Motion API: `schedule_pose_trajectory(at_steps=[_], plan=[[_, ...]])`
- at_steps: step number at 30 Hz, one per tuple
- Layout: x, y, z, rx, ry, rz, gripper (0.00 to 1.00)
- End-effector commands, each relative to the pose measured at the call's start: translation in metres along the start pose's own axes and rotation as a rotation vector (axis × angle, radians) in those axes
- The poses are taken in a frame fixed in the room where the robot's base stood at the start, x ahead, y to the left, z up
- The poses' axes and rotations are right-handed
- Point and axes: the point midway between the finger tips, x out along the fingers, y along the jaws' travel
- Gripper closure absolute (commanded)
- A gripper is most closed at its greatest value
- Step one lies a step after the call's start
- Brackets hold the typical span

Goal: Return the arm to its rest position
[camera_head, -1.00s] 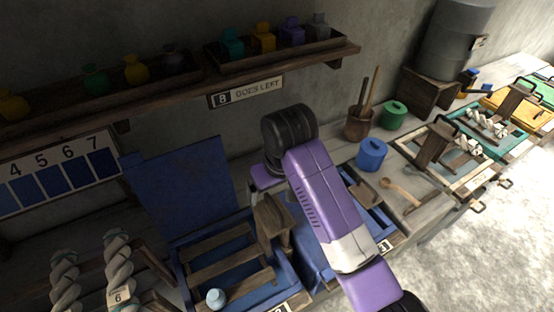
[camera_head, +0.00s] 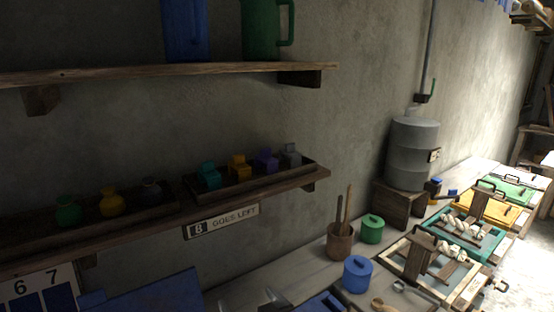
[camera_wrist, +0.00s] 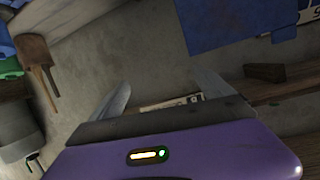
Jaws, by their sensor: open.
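My gripper (camera_wrist: 164,92) is open in the wrist view, its two grey fingers apart with nothing between them. Beyond them are the grey wall and the small sign, seen upside down. In the head view, pale grey shapes at the bottom edge look like my gripper's fingertips (camera_head: 254,300). The rest of my arm is out of that view, so its full pose is hidden.
A wall shelf (camera_head: 160,212) carries small coloured bottles and blocks, with a "GOES LEFT" sign (camera_head: 222,222) below. A blue lidded pot (camera_head: 358,275), a green pot (camera_head: 371,230) and a wooden utensil pot (camera_head: 340,242) stand on the bench. A blue panel (camera_head: 150,295) rises lower left.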

Motion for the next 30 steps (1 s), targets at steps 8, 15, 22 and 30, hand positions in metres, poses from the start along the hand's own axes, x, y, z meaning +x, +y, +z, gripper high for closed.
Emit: schedule_pose_trajectory(at_steps=[8,15,22,30], plan=[[-0.086,0.031,0.053,0.075,0.206,0.109,0.09],[-0.176,0.053,0.092,0.089,0.319,0.222,0.09],[-0.266,0.064,0.122,0.069,0.369,0.323,0.09],[-0.361,0.063,0.154,0.027,0.336,0.414,0.09]])
